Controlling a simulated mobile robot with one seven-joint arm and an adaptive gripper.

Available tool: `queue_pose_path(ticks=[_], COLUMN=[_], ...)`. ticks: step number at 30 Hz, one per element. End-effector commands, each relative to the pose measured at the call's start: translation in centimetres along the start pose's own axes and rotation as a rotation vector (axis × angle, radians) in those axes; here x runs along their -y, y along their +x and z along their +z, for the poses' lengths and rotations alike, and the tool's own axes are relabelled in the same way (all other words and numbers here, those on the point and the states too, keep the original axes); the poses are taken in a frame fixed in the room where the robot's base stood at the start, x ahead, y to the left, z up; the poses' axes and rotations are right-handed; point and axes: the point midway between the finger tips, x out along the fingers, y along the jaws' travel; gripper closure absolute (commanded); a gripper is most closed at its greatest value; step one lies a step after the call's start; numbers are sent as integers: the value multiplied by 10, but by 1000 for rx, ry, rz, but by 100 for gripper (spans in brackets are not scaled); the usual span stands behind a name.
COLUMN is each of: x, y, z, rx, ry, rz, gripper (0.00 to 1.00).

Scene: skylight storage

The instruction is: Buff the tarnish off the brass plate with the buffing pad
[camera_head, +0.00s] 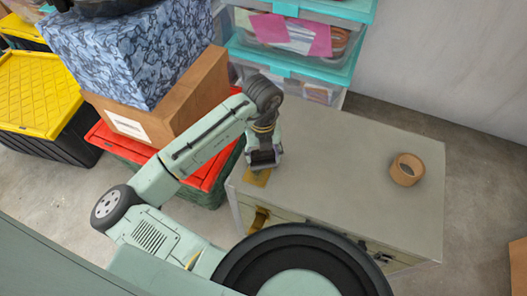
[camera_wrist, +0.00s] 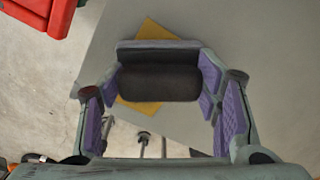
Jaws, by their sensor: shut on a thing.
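The brass plate (camera_head: 258,180) lies flat near the front left corner of the grey cabinet top. In the wrist view it shows as a yellow square (camera_wrist: 150,30), partly covered by the dark buffing pad (camera_wrist: 160,84). My gripper (camera_head: 264,153) points down over the plate. In the wrist view its purple-lined fingers (camera_wrist: 162,75) are shut on the pad, one at each end. The pad is over the plate; I cannot tell whether it touches. The plate's middle is hidden, so I cannot see how tarnished it is there.
The grey cabinet top (camera_head: 340,160) is mostly clear. A roll of brown tape (camera_head: 406,169) lies at its right. Clear drawers with teal frames (camera_head: 295,55) stand behind. A red-lidded crate (camera_head: 205,175) and stacked boxes (camera_head: 130,50) stand at the left.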

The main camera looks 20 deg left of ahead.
Motion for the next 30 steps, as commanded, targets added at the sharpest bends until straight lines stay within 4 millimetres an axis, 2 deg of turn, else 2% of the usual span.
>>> queue_pose_path(ticks=[10,24,30], x=[-1,-23,-25], y=[1,1,0], z=[-2,-35,-40], rx=[0,1,0], ry=[0,-1,1], rz=[0,0,0], gripper=[65,65,65])
